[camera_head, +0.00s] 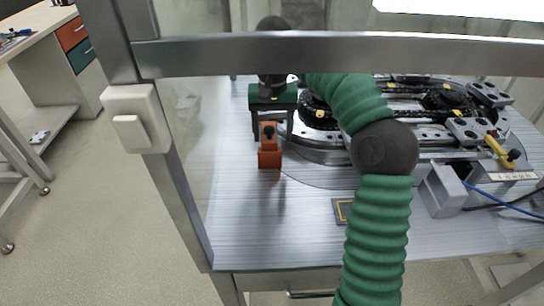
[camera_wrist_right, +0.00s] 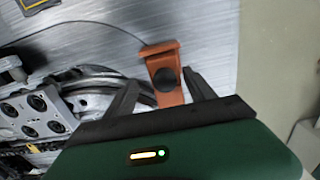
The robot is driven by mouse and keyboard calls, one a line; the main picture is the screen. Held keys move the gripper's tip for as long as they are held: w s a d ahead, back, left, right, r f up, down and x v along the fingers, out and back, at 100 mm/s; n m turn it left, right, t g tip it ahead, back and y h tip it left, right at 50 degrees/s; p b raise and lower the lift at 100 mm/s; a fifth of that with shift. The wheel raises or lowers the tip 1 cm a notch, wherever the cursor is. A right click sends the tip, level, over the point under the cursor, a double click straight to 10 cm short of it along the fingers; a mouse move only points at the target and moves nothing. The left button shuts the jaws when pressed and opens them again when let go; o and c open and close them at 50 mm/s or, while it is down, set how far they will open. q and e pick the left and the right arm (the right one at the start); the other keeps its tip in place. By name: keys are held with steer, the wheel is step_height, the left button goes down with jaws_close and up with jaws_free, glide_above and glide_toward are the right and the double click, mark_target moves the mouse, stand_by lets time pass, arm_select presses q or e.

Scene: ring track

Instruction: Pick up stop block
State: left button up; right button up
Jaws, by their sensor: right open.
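The stop block (camera_head: 269,158) is an orange block with a black round knob, standing on the metal table left of the ring track. My right gripper (camera_head: 272,134) has a green body and dark fingers, and it is open over the block. In the right wrist view the stop block (camera_wrist_right: 165,93) shows between the two spread fingers of my right gripper (camera_wrist_right: 163,80). A gap shows on the right side; I cannot tell whether the left finger touches it. My left gripper is not in view.
The ring track (camera_head: 320,150) with its fittings fills the back right of the table (camera_head: 240,225). A grey metal frame bar (camera_head: 330,52) crosses the upper head view, with a post at left. A grey box (camera_head: 443,190) and blue cable lie at right. The table's front left is clear.

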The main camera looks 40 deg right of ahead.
steer(key=shift+f, duration=0.5)
steer(key=shift+a+r, duration=0.4)
steer(key=shift+a, duration=0.3)
steer(key=shift+c, duration=0.2)
steer(key=shift+a+r, duration=0.1)
steer(key=shift+a, duration=0.1)
steer(key=shift+c, duration=1.1)
steer(key=shift+d, duration=0.45)
steer(key=c, duration=0.9)
steer(key=shift+a, duration=0.15)
jaws_close()
